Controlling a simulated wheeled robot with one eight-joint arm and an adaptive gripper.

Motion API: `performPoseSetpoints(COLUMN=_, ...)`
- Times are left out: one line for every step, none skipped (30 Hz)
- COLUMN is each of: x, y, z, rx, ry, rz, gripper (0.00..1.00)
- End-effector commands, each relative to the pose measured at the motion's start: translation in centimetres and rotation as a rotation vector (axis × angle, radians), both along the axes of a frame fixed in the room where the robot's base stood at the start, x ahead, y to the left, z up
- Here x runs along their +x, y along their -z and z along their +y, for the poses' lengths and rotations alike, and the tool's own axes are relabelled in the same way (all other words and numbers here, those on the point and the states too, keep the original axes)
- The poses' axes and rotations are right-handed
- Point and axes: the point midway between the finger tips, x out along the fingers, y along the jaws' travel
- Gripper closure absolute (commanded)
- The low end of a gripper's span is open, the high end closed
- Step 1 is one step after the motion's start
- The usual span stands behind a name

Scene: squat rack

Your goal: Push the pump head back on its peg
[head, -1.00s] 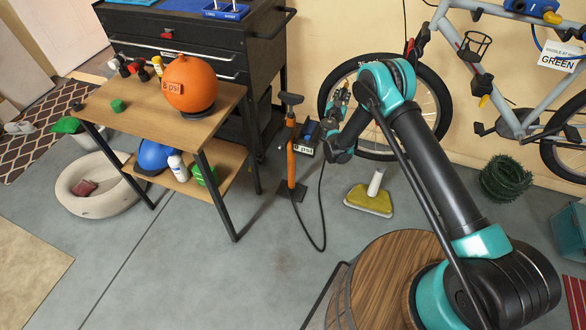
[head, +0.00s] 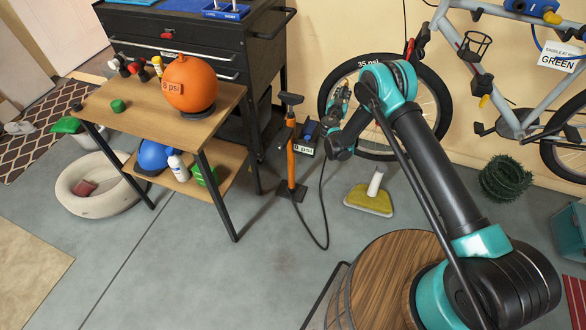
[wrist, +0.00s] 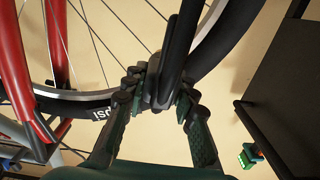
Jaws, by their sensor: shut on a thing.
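My gripper (head: 339,101) is raised in front of the bicycle's front wheel in the head view. In the wrist view its two fingers (wrist: 158,98) are closed around a dark elongated piece (wrist: 178,55), which looks like the pump head. The black hose (head: 322,205) loops up from the floor pump toward my gripper. The orange floor pump (head: 291,165) stands upright to the left, with its dark handle (head: 291,99) on top. I cannot make out the peg in either view.
The tyre (head: 438,110) is close behind my gripper. A wooden table (head: 140,125) with an orange ball (head: 190,84) and a black tool cabinet (head: 255,55) stand left. A yellow-based object (head: 368,201) is on the floor below. A wooden barrel (head: 385,275) is in front.

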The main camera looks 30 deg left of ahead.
Motion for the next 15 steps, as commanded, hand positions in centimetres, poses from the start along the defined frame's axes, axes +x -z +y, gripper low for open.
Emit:
performPoseSetpoints(x=0.16, y=0.01, z=0.01, rx=0.0, ry=0.001, rz=0.0, gripper=1.0)
performPoseSetpoints(x=0.25, y=0.01, z=0.04, rx=0.0, ry=0.001, rz=0.0, gripper=1.0)
performPoseSetpoints(x=0.36, y=0.02, z=0.08, rx=0.0, ry=0.001, rz=0.0, gripper=1.0)
performPoseSetpoints(x=0.42, y=0.02, z=0.1, rx=0.0, ry=0.001, rz=0.0, gripper=1.0)
performPoseSetpoints(x=0.44, y=0.02, z=0.11, rx=0.0, ry=0.001, rz=0.0, gripper=1.0)
performPoseSetpoints(x=0.43, y=0.01, z=0.11, rx=0.0, ry=0.0, rz=0.0, gripper=1.0)
performPoseSetpoints(x=0.43, y=0.01, z=0.11, rx=0.0, ry=0.0, rz=0.0, gripper=1.0)
performPoseSetpoints(x=0.43, y=0.01, z=0.11, rx=0.0, ry=0.0, rz=0.0, gripper=1.0)
performPoseSetpoints(x=0.43, y=0.01, z=0.11, rx=0.0, ry=0.0, rz=0.0, gripper=1.0)
performPoseSetpoints(x=0.43, y=0.01, z=0.11, rx=0.0, ry=0.0, rz=0.0, gripper=0.72)
performPoseSetpoints(x=0.43, y=0.01, z=0.11, rx=0.0, ry=0.0, rz=0.0, gripper=0.68)
performPoseSetpoints(x=0.43, y=0.01, z=0.11, rx=0.0, ry=0.0, rz=0.0, gripper=0.63)
performPoseSetpoints(x=0.43, y=0.01, z=0.11, rx=0.0, ry=0.0, rz=0.0, gripper=0.6)
performPoseSetpoints(x=0.41, y=0.01, z=0.12, rx=0.0, ry=0.0, rz=0.0, gripper=0.56)
performPoseSetpoints(x=0.41, y=0.01, z=0.12, rx=0.0, ry=0.0, rz=0.0, gripper=0.51)
